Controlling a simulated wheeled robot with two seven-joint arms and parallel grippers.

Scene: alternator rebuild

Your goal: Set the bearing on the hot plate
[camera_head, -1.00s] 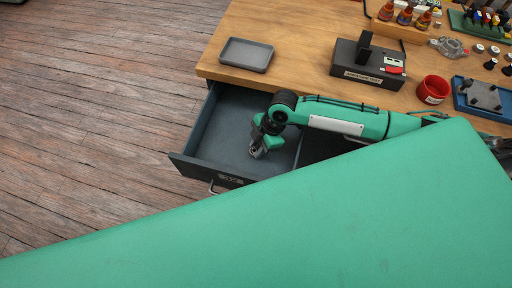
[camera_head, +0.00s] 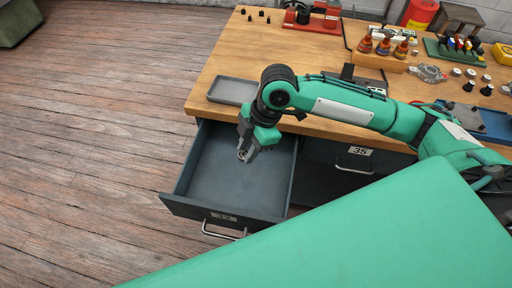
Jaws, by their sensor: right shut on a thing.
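My right gripper (camera_head: 244,150) reaches in from the right and points down over an open drawer (camera_head: 212,168). It is shut on a small metallic ring, which looks like the bearing (camera_head: 241,156). The gripper hides part of the ring. The ring appears to be over the drawer's inside, but its height above the floor is hard to tell. A black device with an upright post (camera_head: 347,72), possibly the hot plate, stands on the bench behind my right arm. My left gripper is not in view.
A grey tray (camera_head: 232,90) lies at the wooden bench's (camera_head: 232,55) front left edge, close behind my wrist. A shut drawer labelled 35 (camera_head: 335,165) is right of the open one. Bottles in a wooden rack (camera_head: 380,60) stand farther back. The back left bench is mostly clear.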

